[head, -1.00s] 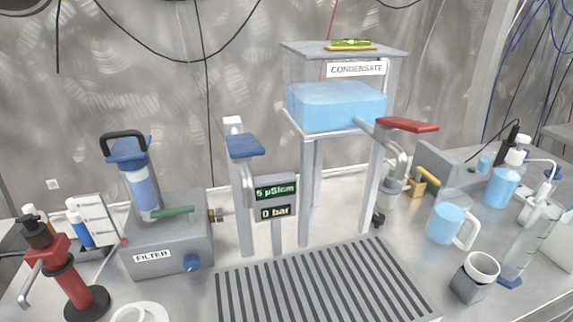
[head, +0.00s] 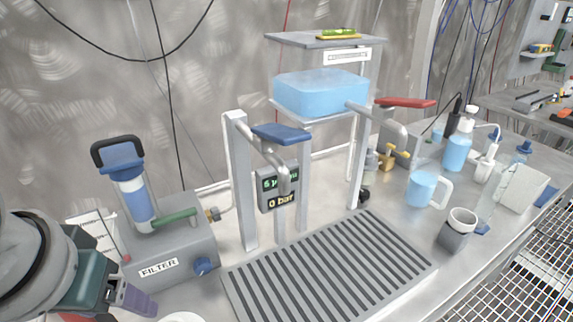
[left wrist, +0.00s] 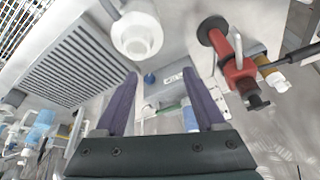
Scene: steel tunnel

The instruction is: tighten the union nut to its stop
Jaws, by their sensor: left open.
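The brass union nut (head: 213,214) sits on the right side of the grey filter housing (head: 175,262), where a pale pipe (head: 228,205) meets it. I cannot tell how tight it is. My left gripper (head: 138,300) is at the lower left, in front of and left of the filter, well apart from the nut. In the left wrist view, its purple fingers (left wrist: 160,74) are spread with nothing held between them. The filter's blue knob (left wrist: 150,78) shows between the fingers there; I cannot make out the nut in that view. My right gripper is not in view.
The display (head: 279,190) reads 0 bar. A blue-handled tap (head: 280,134) stands over the slotted drain tray (head: 330,265). A green lever (head: 175,219) is beside the nut.

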